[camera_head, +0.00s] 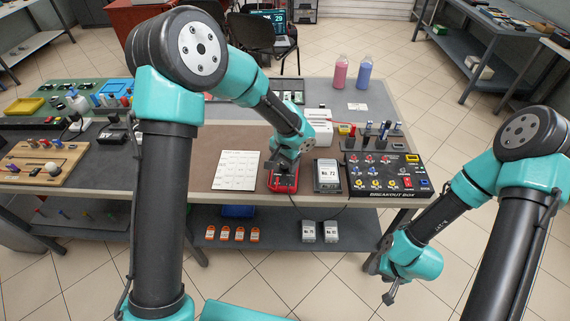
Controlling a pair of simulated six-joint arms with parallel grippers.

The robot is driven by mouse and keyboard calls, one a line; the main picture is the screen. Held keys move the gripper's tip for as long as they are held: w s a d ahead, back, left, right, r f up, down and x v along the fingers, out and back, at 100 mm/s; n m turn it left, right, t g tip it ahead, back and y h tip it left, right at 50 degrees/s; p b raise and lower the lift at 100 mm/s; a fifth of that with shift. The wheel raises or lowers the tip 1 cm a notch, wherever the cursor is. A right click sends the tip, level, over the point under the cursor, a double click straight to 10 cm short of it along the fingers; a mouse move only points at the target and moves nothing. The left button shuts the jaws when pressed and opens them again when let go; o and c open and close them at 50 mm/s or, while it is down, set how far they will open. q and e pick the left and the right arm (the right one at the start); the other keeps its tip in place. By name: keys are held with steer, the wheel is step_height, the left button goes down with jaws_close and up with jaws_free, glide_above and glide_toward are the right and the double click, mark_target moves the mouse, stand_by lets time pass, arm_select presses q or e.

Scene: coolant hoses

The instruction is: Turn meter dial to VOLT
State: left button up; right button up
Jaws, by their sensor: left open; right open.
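The meter (284,184) is a red-edged device with a dark face, lying near the front edge of the table. My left gripper (287,165) is directly over it, pointing down, and covers its upper part. The dial and its marking are hidden or too small to read, and I cannot tell whether the fingers touch it. The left gripper is open. My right gripper (390,297) is open and empty, low in front of the table at the right, well away from the meter.
A white sheet (237,170) lies left of the meter. A box marked No. 72 (328,176) and the black breakout box (385,174) stand to its right. Pink (340,72) and blue (363,73) bottles stand at the back. A lower shelf (275,222) holds small boxes.

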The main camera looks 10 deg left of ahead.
arm_select(q)
steer(key=shift+f, duration=0.8)
steer(key=shift+c, duration=0.3)
steer(key=c, duration=0.9)
steer(key=shift+m, duration=0.4)
steer(key=m, duration=0.3)
steer(key=shift+a, duration=0.1)
steer(key=shift+m, duration=2)
